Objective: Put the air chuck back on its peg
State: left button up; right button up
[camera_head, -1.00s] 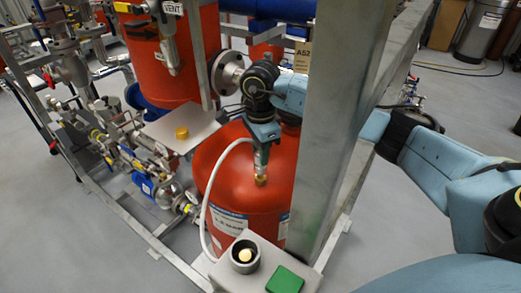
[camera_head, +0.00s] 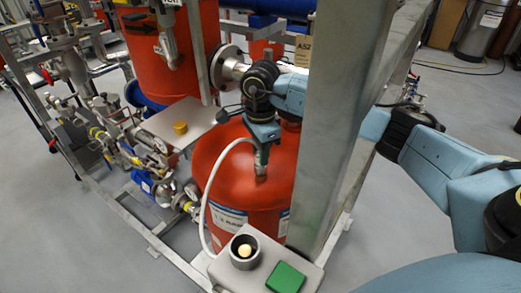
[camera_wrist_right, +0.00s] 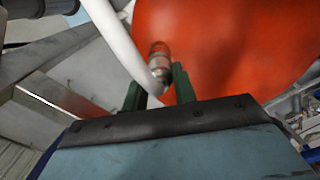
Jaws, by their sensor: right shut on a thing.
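My right gripper (camera_head: 262,146) hangs in front of the red tank, shut on the air chuck (camera_head: 261,164). The chuck is a small metal fitting that points down, with a white hose (camera_head: 206,205) looping from it to the left and down. In the right wrist view the chuck (camera_wrist_right: 159,64) sits between the green fingers (camera_wrist_right: 156,90), with the white hose (camera_wrist_right: 124,42) running to it and the red tank behind. I cannot make out the peg for certain. My left gripper is not in view.
The red tank (camera_head: 240,190) is close behind the chuck. A thick grey post (camera_head: 335,130) stands just right of the gripper. A grey box (camera_head: 228,275) with a black-ringed button and a green block (camera_head: 286,277) is below.

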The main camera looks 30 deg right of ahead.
jog(key=shift+f+b, duration=0.3)
dwell(0.5)
jog(key=o, duration=0.9)
jog(key=shift+o, duration=0.2)
jog(key=shift+o, duration=1.4)
jog(key=shift+r, duration=0.1)
jog(key=shift+r+p, duration=2.3)
jog(key=shift+r, duration=1.4)
